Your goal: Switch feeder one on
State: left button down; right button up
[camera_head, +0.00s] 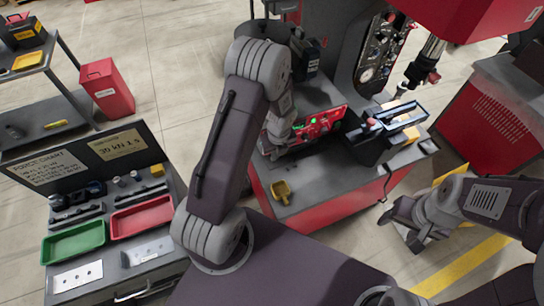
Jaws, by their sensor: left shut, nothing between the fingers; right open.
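A red control panel (322,124) with small green lit spots and pale markings stands on the grey-topped red workstation in the middle of the head view. I cannot read its labels or tell which part belongs to feeder one. My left arm arches over the workstation, and its gripper (277,149) is shut and empty at the panel's left end. The arm covers part of that end, and I cannot tell whether the fingers touch it. My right gripper (405,222) is open and empty, low in front of the workstation's right side.
A black fixture (372,136) stands right of the panel. A yellow scoop-like piece (283,191) lies on the worktop (322,190). At left, a bench holds a green tray (74,242) and a red tray (141,217). A red bin (107,88) stands behind.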

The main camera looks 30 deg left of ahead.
pick_arm(q)
jog(key=s+d+f+n+b, duration=0.1)
jog(key=s+n+b, duration=0.5)
jog(key=n, duration=0.7)
jog(key=s+d+n+h+b, duration=0.1)
jog(key=s+d+n+b, duration=0.2)
jog(key=n, duration=1)
jog(key=s+b, duration=0.3)
jog(key=b, duration=0.2)
jog(key=shift+d+f+b, duration=0.35)
jog(key=shift+d+f, duration=0.05)
pick_arm(e)
notch_tip(320, 180, down, 15)
jog(key=w, duration=0.1)
jog(key=shift+w+a, duration=0.2)
